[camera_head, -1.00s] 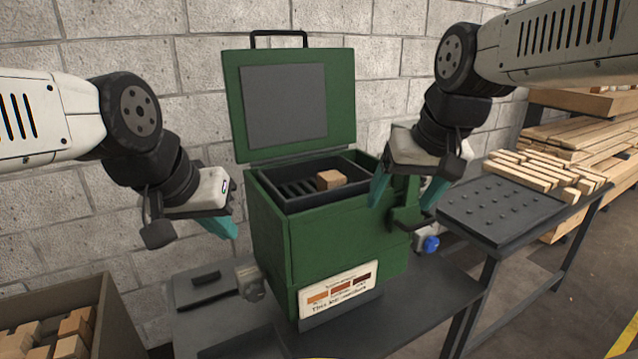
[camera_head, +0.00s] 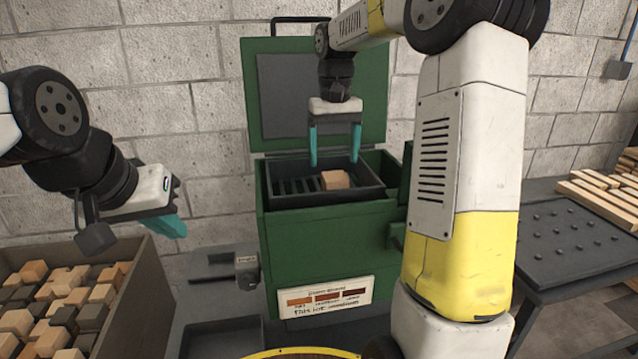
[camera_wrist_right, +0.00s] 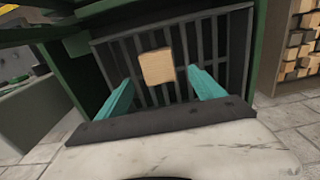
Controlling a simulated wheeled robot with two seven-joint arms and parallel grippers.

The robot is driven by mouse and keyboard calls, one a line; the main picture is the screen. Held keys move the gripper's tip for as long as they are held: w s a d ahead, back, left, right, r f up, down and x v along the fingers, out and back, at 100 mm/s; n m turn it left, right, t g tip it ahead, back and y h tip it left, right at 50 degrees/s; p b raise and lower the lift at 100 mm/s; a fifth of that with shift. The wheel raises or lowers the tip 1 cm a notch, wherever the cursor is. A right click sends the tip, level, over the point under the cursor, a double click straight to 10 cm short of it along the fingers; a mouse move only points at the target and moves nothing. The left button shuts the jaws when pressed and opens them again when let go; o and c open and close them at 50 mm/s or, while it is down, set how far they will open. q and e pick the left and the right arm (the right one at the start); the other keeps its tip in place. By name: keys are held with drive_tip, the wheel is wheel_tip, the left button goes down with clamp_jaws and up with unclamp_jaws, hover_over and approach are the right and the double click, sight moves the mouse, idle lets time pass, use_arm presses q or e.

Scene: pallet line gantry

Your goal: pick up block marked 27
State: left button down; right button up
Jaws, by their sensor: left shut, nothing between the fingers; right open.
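A light wooden block (camera_head: 335,180) lies on the slatted rack inside the open green box (camera_head: 330,240). No marking can be read on it. It also shows in the right wrist view (camera_wrist_right: 157,67), between the two teal fingers but beyond them. My right gripper (camera_head: 335,163) is open, pointing down over the rack, with its fingers apart and nothing held. It also shows in the right wrist view (camera_wrist_right: 160,95). My left gripper (camera_head: 172,228) is shut and empty, out to the left of the box, above the bench side.
A bin (camera_head: 150,300) with several light and dark blocks stands at the left. The box's raised lid (camera_head: 375,95) stands behind my right gripper. A dark studded table (camera_head: 570,250) with wooden strips is at the right.

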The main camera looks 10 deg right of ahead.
sight(335, 175)
drive_tip(key=shift+s+d+f, duration=0.1)
drive_tip(key=shift+f, duration=1.5)
drive_tip(key=shift+s+d+f, duration=0.1)
drive_tip(key=shift+f, duration=1.45)
